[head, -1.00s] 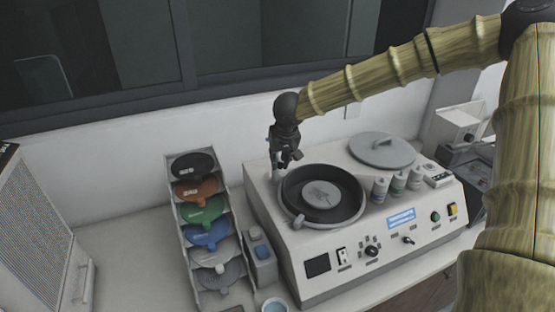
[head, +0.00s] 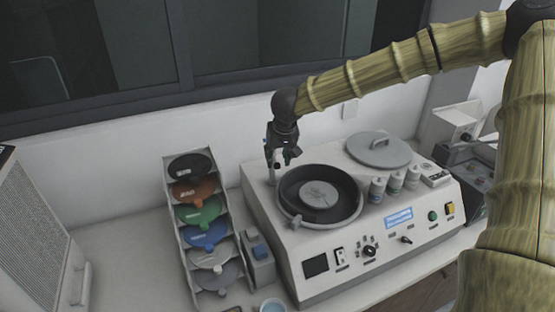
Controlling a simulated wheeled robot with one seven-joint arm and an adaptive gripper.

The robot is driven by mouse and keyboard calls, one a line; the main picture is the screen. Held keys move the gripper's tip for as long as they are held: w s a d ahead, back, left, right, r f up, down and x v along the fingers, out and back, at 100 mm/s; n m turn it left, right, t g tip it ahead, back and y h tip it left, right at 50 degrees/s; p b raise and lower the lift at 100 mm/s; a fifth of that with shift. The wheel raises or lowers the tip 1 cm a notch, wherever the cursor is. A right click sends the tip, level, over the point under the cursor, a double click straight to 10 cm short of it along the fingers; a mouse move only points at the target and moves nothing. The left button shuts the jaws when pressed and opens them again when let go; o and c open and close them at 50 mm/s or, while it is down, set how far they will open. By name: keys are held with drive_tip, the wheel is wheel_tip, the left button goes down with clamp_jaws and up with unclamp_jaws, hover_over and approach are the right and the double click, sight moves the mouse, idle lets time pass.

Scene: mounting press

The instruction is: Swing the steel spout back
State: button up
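The steel spout (head: 271,175) shows as a thin pale upright on the back left of the press top, left of the round dark bowl. Its upper part is largely hidden by my gripper (head: 284,162). My gripper points down beside the upright, over the bowl's back left rim. The fingers are dark and small, and I cannot tell whether they are apart or touch the spout. The bowl (head: 290,205) is open, with a grey disc (head: 318,195) inside it.
The press (head: 335,265) has knobs and a small screen in front. A round grey lid (head: 379,149) lies at its back right, with several small bottles (head: 395,183) before it. The wall is close behind.

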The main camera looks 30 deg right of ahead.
drive_tip(key=v, duration=1)
drive_tip(key=shift+s+d+r, duration=0.1)
drive_tip(key=shift+s+r, duration=0.05)
